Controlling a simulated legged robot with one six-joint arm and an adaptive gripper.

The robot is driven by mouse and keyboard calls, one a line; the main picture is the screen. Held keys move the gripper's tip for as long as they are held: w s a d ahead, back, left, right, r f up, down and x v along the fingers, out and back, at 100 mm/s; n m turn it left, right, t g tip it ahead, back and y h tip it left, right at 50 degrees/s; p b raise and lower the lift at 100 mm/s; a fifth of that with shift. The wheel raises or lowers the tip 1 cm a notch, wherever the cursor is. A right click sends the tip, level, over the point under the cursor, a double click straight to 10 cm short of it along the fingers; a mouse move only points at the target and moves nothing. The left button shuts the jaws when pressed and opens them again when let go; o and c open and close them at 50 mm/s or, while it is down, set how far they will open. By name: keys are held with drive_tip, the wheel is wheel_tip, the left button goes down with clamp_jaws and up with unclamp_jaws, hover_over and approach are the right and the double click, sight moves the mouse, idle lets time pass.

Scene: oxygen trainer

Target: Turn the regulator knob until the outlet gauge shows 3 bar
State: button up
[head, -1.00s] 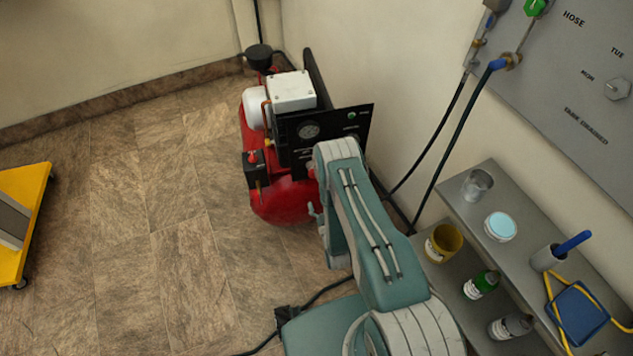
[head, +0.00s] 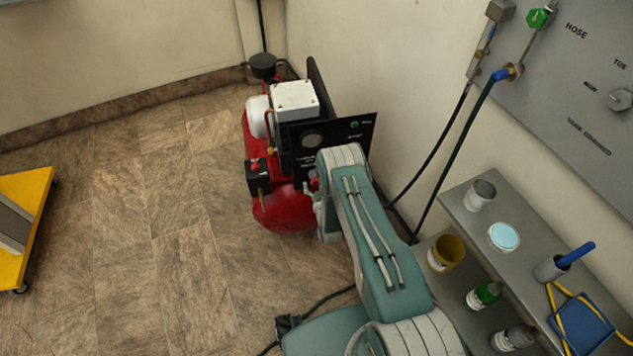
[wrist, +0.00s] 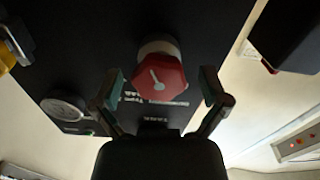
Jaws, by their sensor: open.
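In the wrist view a red knob (wrist: 160,78) with a pale pointer mark stands out from the black panel (wrist: 80,40). My gripper (wrist: 162,82) is open, with one finger on each side of the knob; I cannot tell whether either finger touches it. A round gauge (wrist: 64,109) shows at the left of the wrist view, too dark and small to read. In the head view the panel's gauge (head: 312,139) sits on the front of the red compressor (head: 285,208), also unreadable.
A grey shelf (head: 460,212) at the right holds a yellow cup (head: 446,252), bottles and a jar. Hoses (head: 450,140) hang along the wall beside my arm. A yellow cart (head: 35,205) stands at the left. The tiled floor between is clear.

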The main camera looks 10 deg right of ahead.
drive_tip(key=c, duration=1.1)
drive_tip(key=shift+c, duration=0.2)
drive_tip(key=o, duration=1.1)
drive_tip(key=shift+o, duration=0.2)
drive_tip(key=shift+s, duration=0.1)
drive_tip(key=s, duration=1.1)
drive_tip(key=shift+s, duration=0.35)
drive_tip(key=shift+f, duration=0.1)
